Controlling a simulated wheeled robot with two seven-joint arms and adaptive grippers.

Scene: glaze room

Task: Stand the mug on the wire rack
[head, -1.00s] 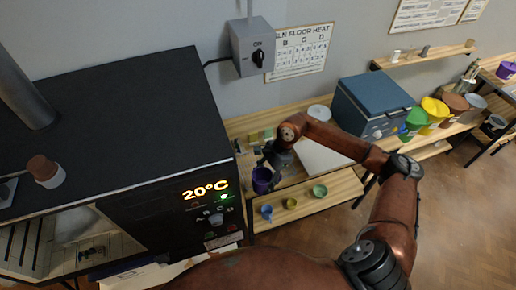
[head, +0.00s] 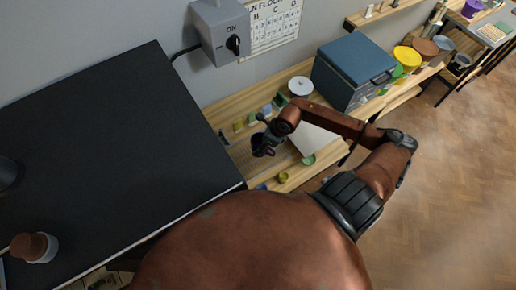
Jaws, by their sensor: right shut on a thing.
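My right gripper (head: 264,146) is over the wooden bench and shut on a dark purple mug (head: 257,140). The mug is small in the head view and partly covered by the gripper, so its exact tilt and any gap below it are hard to tell. What looks like the wire rack (head: 241,155) is a greyish mesh patch on the bench, beside and partly behind the gripper. I cannot tell whether the mug touches it. My left gripper is not in view.
A black-topped kiln (head: 110,130) fills the left. A white disc (head: 300,86) and blue chest (head: 355,70) stand further right. Yellow (head: 283,177) and green (head: 308,159) cups sit at the front, lower down.

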